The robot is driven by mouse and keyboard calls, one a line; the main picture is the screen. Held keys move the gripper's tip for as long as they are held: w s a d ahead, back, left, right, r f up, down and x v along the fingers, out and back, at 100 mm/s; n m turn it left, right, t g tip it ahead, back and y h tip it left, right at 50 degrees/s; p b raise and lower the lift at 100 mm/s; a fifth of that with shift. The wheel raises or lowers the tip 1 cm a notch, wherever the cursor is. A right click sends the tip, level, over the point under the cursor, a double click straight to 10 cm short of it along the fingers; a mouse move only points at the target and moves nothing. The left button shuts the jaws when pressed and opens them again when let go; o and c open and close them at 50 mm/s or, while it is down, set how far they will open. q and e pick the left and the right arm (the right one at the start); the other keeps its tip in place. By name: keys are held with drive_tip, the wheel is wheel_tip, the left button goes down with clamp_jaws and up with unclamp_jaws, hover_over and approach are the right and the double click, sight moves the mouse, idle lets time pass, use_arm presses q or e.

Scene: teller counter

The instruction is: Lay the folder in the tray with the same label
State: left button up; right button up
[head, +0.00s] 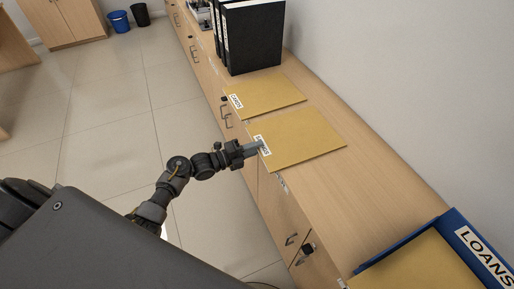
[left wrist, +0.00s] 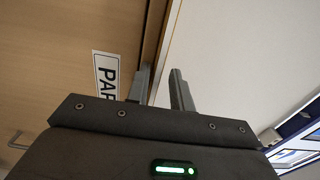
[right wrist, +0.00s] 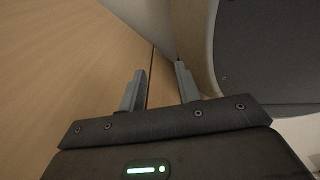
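A yellow folder (head: 302,138) lies flat on the counter, with a white label on its left edge that my gripper partly covers, so I cannot read it. My left gripper (head: 262,147) is at that labelled edge in the head view. In the left wrist view its fingers (left wrist: 160,85) stand apart; whether the folder's edge lies between them is hard to tell. The blue tray (head: 452,215), marked LOANS, stands at the lower right with a yellow folder (head: 425,265) in it. My right gripper (right wrist: 160,85) is open and empty, and is not seen in the head view.
A second yellow folder (head: 264,94), with a small label, lies farther back on the counter. Black binders (head: 253,38) stand behind it. Bare counter (head: 365,195) lies between the near folder and the tray. A PAR… label (left wrist: 106,74) shows in the left wrist view. The wall is at the right.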

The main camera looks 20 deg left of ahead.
use_arm(q)
clamp_jaws()
use_arm(e)
drive_tip(key=shift+a, duration=0.45)
